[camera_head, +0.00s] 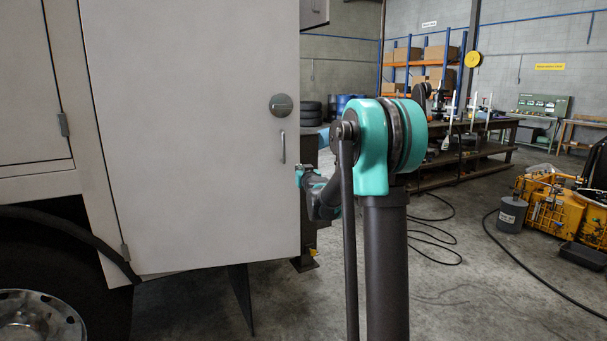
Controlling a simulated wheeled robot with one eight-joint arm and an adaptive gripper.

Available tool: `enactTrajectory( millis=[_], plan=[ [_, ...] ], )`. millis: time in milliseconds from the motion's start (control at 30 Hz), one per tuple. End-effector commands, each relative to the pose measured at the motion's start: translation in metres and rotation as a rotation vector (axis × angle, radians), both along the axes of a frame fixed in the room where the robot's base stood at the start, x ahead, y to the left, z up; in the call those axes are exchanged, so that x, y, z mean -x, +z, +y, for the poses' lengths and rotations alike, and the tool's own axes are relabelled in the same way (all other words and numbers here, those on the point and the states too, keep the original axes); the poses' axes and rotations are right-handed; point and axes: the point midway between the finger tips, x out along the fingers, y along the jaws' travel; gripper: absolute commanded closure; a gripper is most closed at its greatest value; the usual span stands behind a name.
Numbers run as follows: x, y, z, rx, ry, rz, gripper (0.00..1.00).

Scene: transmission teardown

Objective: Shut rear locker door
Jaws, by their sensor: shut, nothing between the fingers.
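The rear locker door (190,140) is a large pale grey panel on the left, with a round latch (281,105) and a small bar handle (283,148) near its right edge. My arm's grey and teal links reach to the door's right edge. The end of my arm is hidden there, so my gripper does not show, and I cannot see whether it touches the door.
A truck wheel (38,318) and body panel (30,90) stand at the left. A long workbench (450,150) and shelving (425,65) are behind. Yellow machinery (560,212) and a grey canister (511,214) stand at the right.

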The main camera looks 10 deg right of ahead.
Motion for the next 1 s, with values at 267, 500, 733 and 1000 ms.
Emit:
enactTrajectory(
  millis=[267,500,733,1000],
  plan=[
    [-0.036,0.0,0.003,0.001,0.0,0.0,1.0],
    [-0.043,0.0,0.003,0.001,0.0,0.0,1.0],
    [-0.043,0.0,0.003,0.001,0.0,0.0,1.0],
    [-0.08,0.001,0.006,0.001,0.044,0.0,1.0]
  ],
)
